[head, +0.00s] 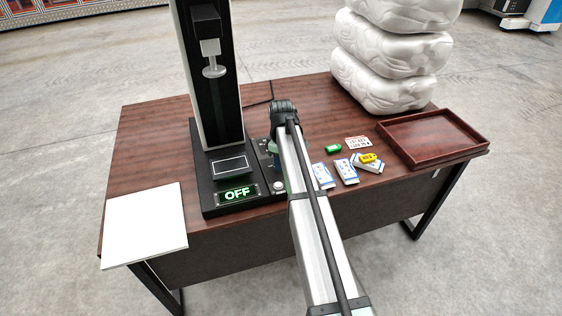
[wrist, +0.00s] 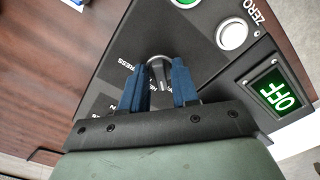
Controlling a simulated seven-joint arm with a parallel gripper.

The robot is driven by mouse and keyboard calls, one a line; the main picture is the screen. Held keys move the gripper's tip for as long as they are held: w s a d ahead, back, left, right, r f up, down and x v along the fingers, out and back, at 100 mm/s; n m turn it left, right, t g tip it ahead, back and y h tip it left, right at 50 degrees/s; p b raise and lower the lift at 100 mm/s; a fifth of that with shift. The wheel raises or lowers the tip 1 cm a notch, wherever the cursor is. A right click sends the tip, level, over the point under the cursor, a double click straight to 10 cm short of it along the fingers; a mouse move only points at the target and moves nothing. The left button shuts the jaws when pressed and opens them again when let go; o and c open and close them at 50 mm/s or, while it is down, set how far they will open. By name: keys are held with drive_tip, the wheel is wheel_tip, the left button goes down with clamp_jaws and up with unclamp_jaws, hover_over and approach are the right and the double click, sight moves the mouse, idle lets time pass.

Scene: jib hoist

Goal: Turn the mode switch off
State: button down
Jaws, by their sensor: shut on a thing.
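The mode switch (wrist: 158,66) is a small grey knob on the black control panel in the wrist view. My gripper (wrist: 160,80) has its two blue fingers on either side of the knob and is shut on it. The lit green display (wrist: 275,92) reads OFF; it also shows in the head view (head: 237,194) at the front of the black column stand (head: 224,165). In the head view my arm covers most of the panel and the switch. The lettering beside the knob is partly hidden by the fingers.
A round white ZERO button (wrist: 232,34) and a green button lie near the knob. On the wooden table (head: 150,150) are a white sheet (head: 145,225), several small boxes (head: 346,171) and a brown tray (head: 432,163). White stacked bags (head: 395,75) stand at the back right.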

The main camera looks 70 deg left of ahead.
drive_tip(key=shift+n, duration=1.1)
drive_tip(key=c, duration=0.9)
unclamp_jaws()
wheel_tip(320, 180, up, 14)
drive_tip(key=shift+f, duration=0.1)
